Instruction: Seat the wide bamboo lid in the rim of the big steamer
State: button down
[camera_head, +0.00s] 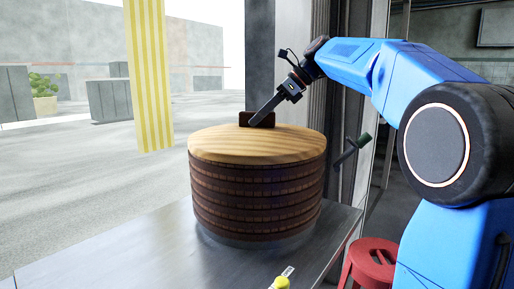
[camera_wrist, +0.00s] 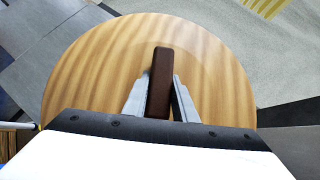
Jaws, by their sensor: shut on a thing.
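The wide bamboo lid (camera_head: 258,145) is a pale round disc with a dark brown handle bar (camera_head: 257,119) on top. In the head view it lies over the top of the big steamer (camera_head: 257,200), a stack of dark brown slatted tiers, and looks about level. My gripper (camera_head: 257,121) is shut on the handle. In the wrist view the fingers (camera_wrist: 160,98) lie on both sides of the handle (camera_wrist: 160,85), and the lid (camera_wrist: 90,75) fills most of the picture. The lid covers the steamer's rim, so I cannot tell whether it sits inside it.
The steamer stands on a grey metal table (camera_head: 130,245). A yellow-capped bottle (camera_head: 281,283) is at the table's front edge. A red stool (camera_head: 371,262) stands right of the table. A yellow striped cloth (camera_head: 150,75) hangs at the left. The table's left part is clear.

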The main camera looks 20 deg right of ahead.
dwell(0.4)
jog(key=c, duration=1.4)
grip_release()
jog(key=shift+f, duration=0.1)
jog(key=shift+c, duration=0.8)
jog(key=shift+c, duration=0.8)
jog(key=o, duration=1)
jog(key=shift+v, duration=3.5)
